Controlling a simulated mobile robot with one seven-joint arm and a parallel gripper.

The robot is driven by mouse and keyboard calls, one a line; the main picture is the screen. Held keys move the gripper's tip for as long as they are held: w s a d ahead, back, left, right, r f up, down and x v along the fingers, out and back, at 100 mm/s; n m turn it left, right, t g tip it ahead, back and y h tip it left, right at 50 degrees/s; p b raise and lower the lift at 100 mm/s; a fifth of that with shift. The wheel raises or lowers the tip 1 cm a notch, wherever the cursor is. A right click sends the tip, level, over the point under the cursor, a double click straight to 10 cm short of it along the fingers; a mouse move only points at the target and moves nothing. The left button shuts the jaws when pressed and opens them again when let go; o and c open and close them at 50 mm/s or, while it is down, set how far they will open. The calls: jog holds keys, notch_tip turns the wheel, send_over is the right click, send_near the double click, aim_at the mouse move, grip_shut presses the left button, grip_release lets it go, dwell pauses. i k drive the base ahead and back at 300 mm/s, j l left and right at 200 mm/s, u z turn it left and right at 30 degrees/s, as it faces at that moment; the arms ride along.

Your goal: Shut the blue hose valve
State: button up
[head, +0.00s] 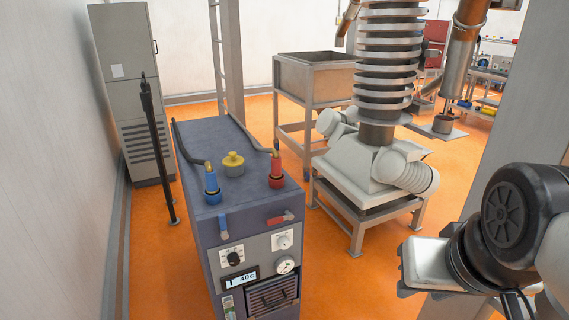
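The blue hose valve is a small blue lever (223,223) on the upper front face of a grey-blue machine (250,215). The lever stands roughly upright, tilted slightly. Above it, on the machine's top, a dark hose (188,148) runs into a blue fitting (211,184) with a brass-coloured upper part. Part of my arm (515,215) shows at the lower right, well apart from the machine. No gripper fingers can be made out. Nothing of mine touches or covers the blue lever.
A red lever (281,219) lies nearly level right of the blue one, below a red hose fitting (277,170). Dials and a display (241,279) sit lower. A white machine (370,165) with a ribbed column stands behind right. Orange floor (345,285) is clear between machine and arm.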

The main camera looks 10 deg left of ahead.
aim_at(223, 224)
jog(key=u, duration=1.15)
jog(key=i+j, duration=0.1)
jog(key=i, duration=1)
